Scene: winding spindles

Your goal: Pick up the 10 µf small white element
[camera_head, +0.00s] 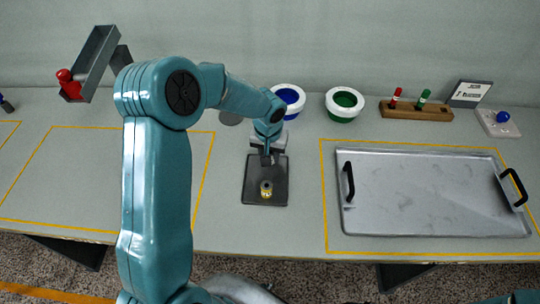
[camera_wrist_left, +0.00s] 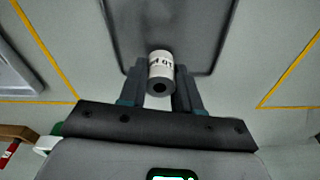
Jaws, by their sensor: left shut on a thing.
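A small white cylinder with dark print reading "10" and a dark end with a hole, the 10 µf element (camera_wrist_left: 160,66), sits between the two fingers of my left gripper (camera_wrist_left: 160,88) in the left wrist view. The gripper is shut on it. My right gripper is out of view.
A large metal tray (camera_head: 430,190) with black handles lies at right. Blue (camera_head: 289,99) and green (camera_head: 345,104) bowls, a wooden rack (camera_head: 415,110) with red and green items, and a small sign (camera_head: 469,93) stand behind. A tilted grey chute (camera_head: 91,62) is at left.

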